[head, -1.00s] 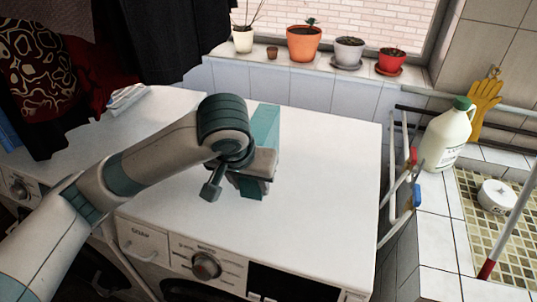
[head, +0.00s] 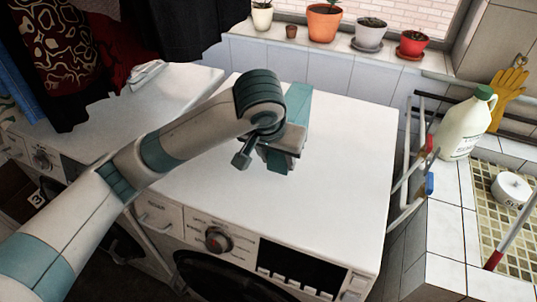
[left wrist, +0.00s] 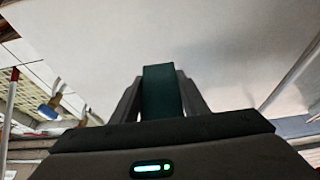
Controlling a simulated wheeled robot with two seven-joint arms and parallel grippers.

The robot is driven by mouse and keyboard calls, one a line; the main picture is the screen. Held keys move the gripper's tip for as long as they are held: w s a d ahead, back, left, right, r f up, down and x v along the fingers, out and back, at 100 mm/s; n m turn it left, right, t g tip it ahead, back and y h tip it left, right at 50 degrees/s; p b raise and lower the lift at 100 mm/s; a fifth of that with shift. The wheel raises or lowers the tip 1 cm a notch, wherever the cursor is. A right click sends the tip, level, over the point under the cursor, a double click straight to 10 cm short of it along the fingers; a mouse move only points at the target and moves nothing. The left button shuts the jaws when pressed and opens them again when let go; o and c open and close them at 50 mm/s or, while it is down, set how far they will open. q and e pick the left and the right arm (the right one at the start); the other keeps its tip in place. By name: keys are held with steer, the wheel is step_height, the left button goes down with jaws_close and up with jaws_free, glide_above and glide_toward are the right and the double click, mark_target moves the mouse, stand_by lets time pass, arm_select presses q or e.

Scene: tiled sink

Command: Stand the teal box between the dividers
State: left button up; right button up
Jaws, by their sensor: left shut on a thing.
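The teal box (head: 299,102) is a narrow block over the white top of the washing machine (head: 335,170). My left gripper (head: 285,145) is shut on it, with the wrist covering part of the box in the head view. In the left wrist view the dark teal box (left wrist: 160,88) stands between the two grey fingers, one against each side. Whether its underside touches the white surface is hard to tell. I cannot make out the dividers clearly in either view. My right gripper is out of view.
A white rack (head: 408,180) stands just right of the machine. A milky jug with a green cap (head: 467,125) stands on the tiled ledge. Potted plants (head: 324,22) line the windowsill behind. Dark clothes (head: 185,35) hang at the upper left. The machine's right half is clear.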

arm_select(q)
steer(key=w+a+f+p, duration=0.1)
steer(key=w, duration=0.1)
steer(key=w+a+f, duration=0.1)
steer(key=w+f, duration=0.1)
steer(key=w, duration=0.1)
steer(key=w+f+p, duration=0.1)
steer(key=w, duration=0.2)
steer(key=shift+a+f+p, duration=0.3)
steer(key=shift+a+f, duration=0.1)
steer(key=shift+f+p, duration=0.55)
steer(key=shift+f, duration=0.1)
steer(key=shift+f+p, duration=0.5)
steer(key=shift+f, duration=0.85)
